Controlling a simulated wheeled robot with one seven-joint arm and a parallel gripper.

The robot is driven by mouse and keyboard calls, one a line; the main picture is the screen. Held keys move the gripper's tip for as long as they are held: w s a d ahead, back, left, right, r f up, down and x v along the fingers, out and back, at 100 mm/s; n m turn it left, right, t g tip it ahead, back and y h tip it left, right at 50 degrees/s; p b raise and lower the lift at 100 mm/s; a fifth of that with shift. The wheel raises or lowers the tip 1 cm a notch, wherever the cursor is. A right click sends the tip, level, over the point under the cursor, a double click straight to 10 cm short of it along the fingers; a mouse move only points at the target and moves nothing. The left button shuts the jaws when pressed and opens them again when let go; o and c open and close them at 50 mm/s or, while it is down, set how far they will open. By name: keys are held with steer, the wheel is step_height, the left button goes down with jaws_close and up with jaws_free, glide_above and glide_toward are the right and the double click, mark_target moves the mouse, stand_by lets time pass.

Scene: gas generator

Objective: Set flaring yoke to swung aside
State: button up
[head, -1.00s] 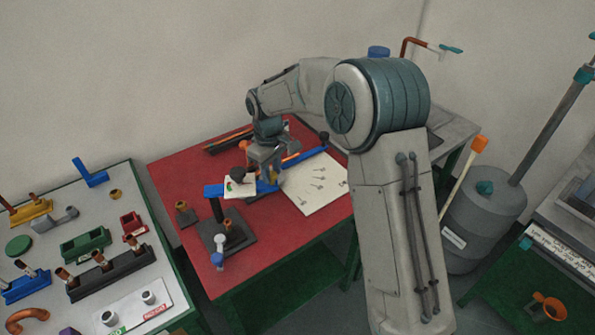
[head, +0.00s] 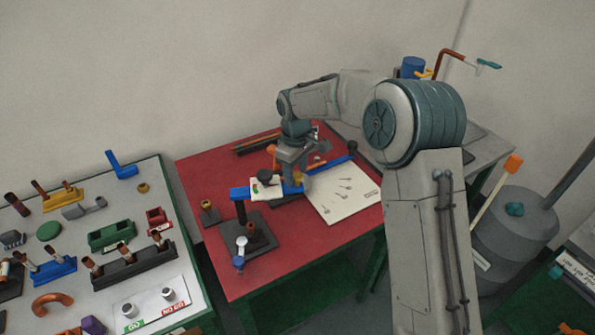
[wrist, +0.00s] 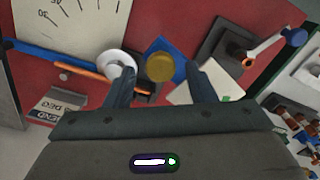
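The flaring tool has a dark base (head: 236,229) on the red table, with a copper-coloured tube stub and a white crank (head: 241,244) ending in a blue knob. A white card with a green mark and a dark round knob are at this bar. My gripper (head: 297,170) is over the bar's right end. In the wrist view my gripper (wrist: 160,88) has its fingers apart, with a gold disc (wrist: 160,67) and blue part showing between them; contact is unclear.
A bender with a blue bar and orange lever (wrist: 83,78) lies close to my gripper. A white angle chart (head: 342,194) lies to the right. A grey bench with several fittings (head: 110,237) stands left. The red table's front right is clear.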

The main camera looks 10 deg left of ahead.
steer(key=shift+d, duration=0.2)
step_height(320, 180, up, 14)
steer(key=b, duration=0.1)
stand_by(0.3)
steer(key=s+d+r+m+t, duration=0.1)
steer(key=s+d+r+m, duration=0.15)
steer(key=s+d, duration=0.5)
steer(key=s+d+r+m+t, duration=0.1)
steer(key=s+d+m, duration=0.35)
steer(key=d, duration=0.65)
steer(key=s+d+f+m, duration=0.3)
steer(key=s+d, duration=0.2)
steer(key=s, duration=0.2)
steer(key=s+d+f+m+t, duration=0.1)
steer(key=s+d+f+m, duration=0.2)
steer(key=s+d, duration=0.2)
steer(key=s, duration=0.3)
steer(key=shift+s, duration=0.3)
